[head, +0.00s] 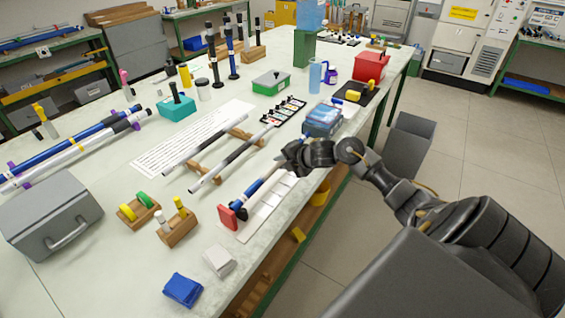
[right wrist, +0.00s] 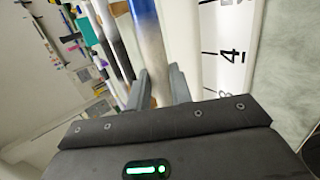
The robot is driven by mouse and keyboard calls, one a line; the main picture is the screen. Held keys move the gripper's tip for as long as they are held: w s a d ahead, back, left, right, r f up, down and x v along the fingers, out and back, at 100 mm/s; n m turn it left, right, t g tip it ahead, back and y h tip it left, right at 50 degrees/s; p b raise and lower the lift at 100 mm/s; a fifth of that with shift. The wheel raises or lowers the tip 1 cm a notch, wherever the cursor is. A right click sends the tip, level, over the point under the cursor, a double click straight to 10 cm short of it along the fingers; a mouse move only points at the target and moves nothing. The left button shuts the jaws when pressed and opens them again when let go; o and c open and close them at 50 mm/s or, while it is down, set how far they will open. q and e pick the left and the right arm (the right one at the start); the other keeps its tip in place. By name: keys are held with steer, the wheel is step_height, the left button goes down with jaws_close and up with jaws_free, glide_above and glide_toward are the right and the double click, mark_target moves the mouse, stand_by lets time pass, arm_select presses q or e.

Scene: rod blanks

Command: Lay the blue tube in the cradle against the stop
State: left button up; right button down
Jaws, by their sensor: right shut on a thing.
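My right gripper (head: 288,162) is shut on the blue tube (head: 253,187), near the tube's far end. The tube runs from the jaws down to the left. Its near end is close to the red stop (head: 228,216); I cannot tell if they touch. In the right wrist view the tube (right wrist: 146,30) is blue above and whitish between the fingers (right wrist: 160,88). A white numbered scale strip (head: 262,212) lies beside the tube, and shows in the right wrist view (right wrist: 228,50). The cradle under the tube is mostly hidden, so I cannot tell if the tube rests in it. My left gripper is out of view.
Two black-and-white rods (head: 232,158) lie on wooden rests (head: 196,170) left of the tube. A blue-lidded box (head: 322,120) stands just beyond my right gripper. Wooden blocks with coloured pegs (head: 178,228), a white block (head: 219,260) and a blue block (head: 183,290) are nearer.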

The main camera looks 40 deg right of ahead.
steer(key=shift+s+a, duration=0.2)
steer(key=shift+a, duration=0.45)
stand_by(0.5)
steer(key=c, duration=1.2)
jaws_free()
steer(key=shift+o, duration=0.2)
steer(key=v, duration=1.1)
steer(key=shift+f, duration=0.1)
steer(key=shift+f, duration=0.1)
